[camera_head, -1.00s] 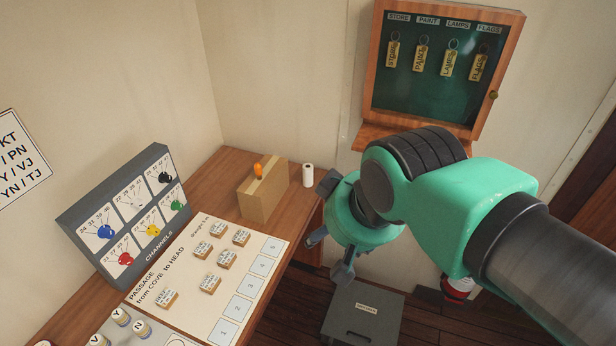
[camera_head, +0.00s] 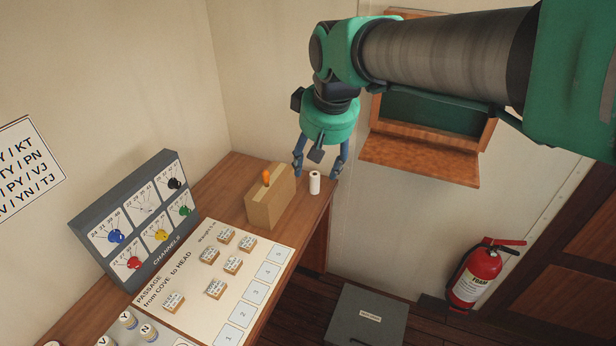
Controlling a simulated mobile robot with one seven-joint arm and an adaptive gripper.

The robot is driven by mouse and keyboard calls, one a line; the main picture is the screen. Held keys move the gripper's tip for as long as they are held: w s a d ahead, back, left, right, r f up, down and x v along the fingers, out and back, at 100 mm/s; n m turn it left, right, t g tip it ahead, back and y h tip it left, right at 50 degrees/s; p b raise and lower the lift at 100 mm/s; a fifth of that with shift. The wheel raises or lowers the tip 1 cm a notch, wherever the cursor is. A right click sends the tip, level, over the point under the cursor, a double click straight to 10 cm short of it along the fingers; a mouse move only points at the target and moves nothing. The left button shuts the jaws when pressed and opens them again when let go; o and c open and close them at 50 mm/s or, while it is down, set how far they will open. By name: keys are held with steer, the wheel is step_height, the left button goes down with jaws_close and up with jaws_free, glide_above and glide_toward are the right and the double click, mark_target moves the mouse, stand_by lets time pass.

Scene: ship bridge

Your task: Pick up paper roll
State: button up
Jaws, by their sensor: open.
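The paper roll (camera_head: 314,184) is a small white cylinder standing upright near the back right corner of the wooden desk. My gripper (camera_head: 319,170) is open and points down, its dark fingers spread around or just above the roll in the picture. I cannot tell how far the fingertips are above or behind it. Nothing is between the fingers that I can see as held.
A cardboard box (camera_head: 269,203) with an orange-handled thing stands just left of the roll. The desk (camera_head: 318,208) edge is close on the right. A wooden cabinet (camera_head: 420,160) hangs behind my arm.

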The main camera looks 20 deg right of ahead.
steer(key=w+d+f+g+p, duration=0.1)
steer(key=w+d+f, duration=0.15)
steer(key=w, duration=0.95)
steer(key=n+g+p, duration=0.3)
glide_above(315, 174)
step_height(315, 174, down, 28)
steer(key=f, duration=0.1)
steer(key=shift+s+r, duration=0.1)
steer(key=shift+r, duration=0.15)
steer(key=shift+f, duration=0.1)
steer(key=shift+f, duration=4.2)
steer(key=shift+f, duration=0.15)
